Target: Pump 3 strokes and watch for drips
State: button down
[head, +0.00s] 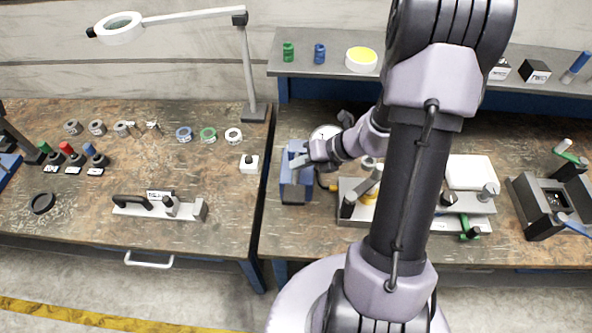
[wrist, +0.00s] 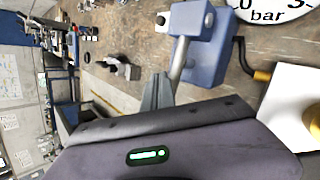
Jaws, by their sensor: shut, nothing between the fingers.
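The blue pump (head: 296,187) stands on the right bench, left of centre in the head view. In the wrist view the pump (wrist: 207,50) shows at the upper middle, with a grey rod-like handle (wrist: 179,62) at its left side. A pressure gauge marked "bar" (wrist: 268,10) is cut off at the top right; its dial (head: 325,133) is partly covered in the head view. My gripper (wrist: 157,92) is shut and empty, its tips close beside the handle; contact cannot be told. In the head view my gripper (head: 303,157) is over the pump. No drips are visible.
A black hose with a yellow fitting (wrist: 262,76) runs beside the pump. A metal fixture plate (head: 350,214) lies right of it, partly behind my arm. A white block (head: 249,164) and a magnifier lamp (head: 252,112) are on the left bench. The left bench's middle is mostly clear.

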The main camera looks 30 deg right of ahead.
jog(key=shift+s+a+f+b, duration=0.1)
jog(key=shift+s+f+b, duration=0.05)
jog(key=shift+f+b, duration=0.9)
dwell(0.8)
dwell(0.3)
jog(key=shift+w+r+p, duration=0.2)
jog(key=shift+r+p, duration=1.25)
jog(key=shift+p, duration=0.2)
jog(key=r+p, duration=0.5)
jog(key=shift+w+d, duration=0.3)
dwell(1.9)
